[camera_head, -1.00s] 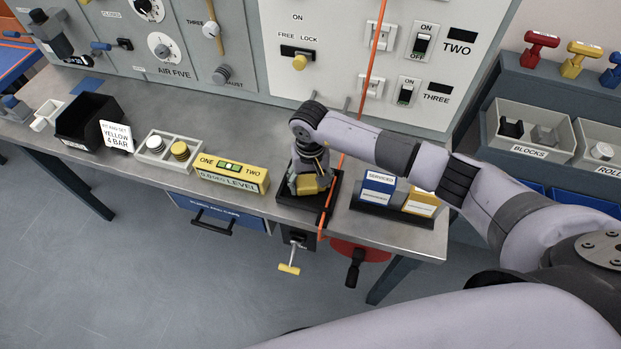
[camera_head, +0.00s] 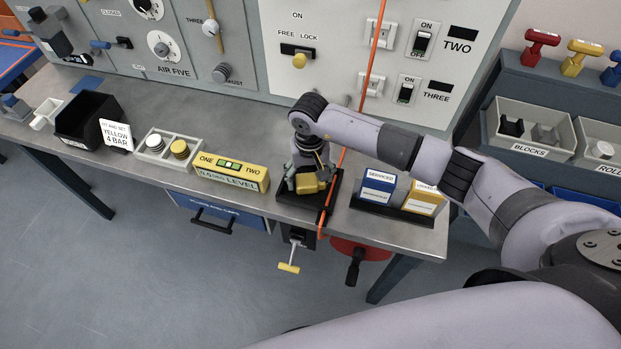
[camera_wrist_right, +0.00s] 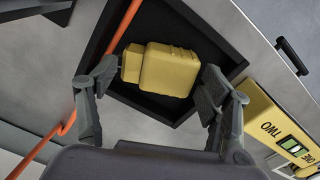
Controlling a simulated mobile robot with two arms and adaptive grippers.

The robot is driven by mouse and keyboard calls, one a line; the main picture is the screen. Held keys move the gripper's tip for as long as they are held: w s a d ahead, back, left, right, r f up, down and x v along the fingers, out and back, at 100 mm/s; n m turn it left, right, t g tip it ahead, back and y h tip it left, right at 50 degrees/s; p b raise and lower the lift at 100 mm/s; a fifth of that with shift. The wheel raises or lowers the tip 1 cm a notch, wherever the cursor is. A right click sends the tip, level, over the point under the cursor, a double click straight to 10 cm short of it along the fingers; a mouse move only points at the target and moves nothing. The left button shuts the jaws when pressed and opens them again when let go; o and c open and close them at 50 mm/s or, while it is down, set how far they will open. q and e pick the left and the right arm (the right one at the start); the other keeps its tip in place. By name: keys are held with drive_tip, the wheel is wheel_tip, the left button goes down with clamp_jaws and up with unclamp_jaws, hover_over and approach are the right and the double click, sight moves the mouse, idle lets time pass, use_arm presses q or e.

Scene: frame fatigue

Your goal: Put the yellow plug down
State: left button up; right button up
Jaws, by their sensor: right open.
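The yellow plug (camera_wrist_right: 168,72) lies in a black square tray (camera_wrist_right: 122,28) in the right wrist view. It also shows in the head view (camera_head: 307,184), under my right gripper, on the tray (camera_head: 290,199) at the bench's front edge. My right gripper (camera_wrist_right: 152,96) is open, with one finger at each side of the plug. The right wrist view shows a gap at the left finger; the right finger is close to the plug, and I cannot tell whether it touches. In the head view my right gripper (camera_head: 307,180) partly hides the plug. My left gripper is not in view.
An orange cord (camera_head: 336,172) runs down the panel and past the tray. A yellow level (camera_head: 232,172) stands left of the tray. A holder with blue and yellow boxes (camera_head: 378,186) stands to its right. A red disc with a crank (camera_head: 362,251) is below the bench edge.

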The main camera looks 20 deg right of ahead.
sight(311, 180)
use_arm(q)
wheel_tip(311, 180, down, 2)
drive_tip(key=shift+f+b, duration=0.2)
drive_tip(key=shift+b, duration=0.85)
use_arm(e)
wheel_tip(311, 180, up, 11)
drive_tip(key=shift+f, duration=0.2)
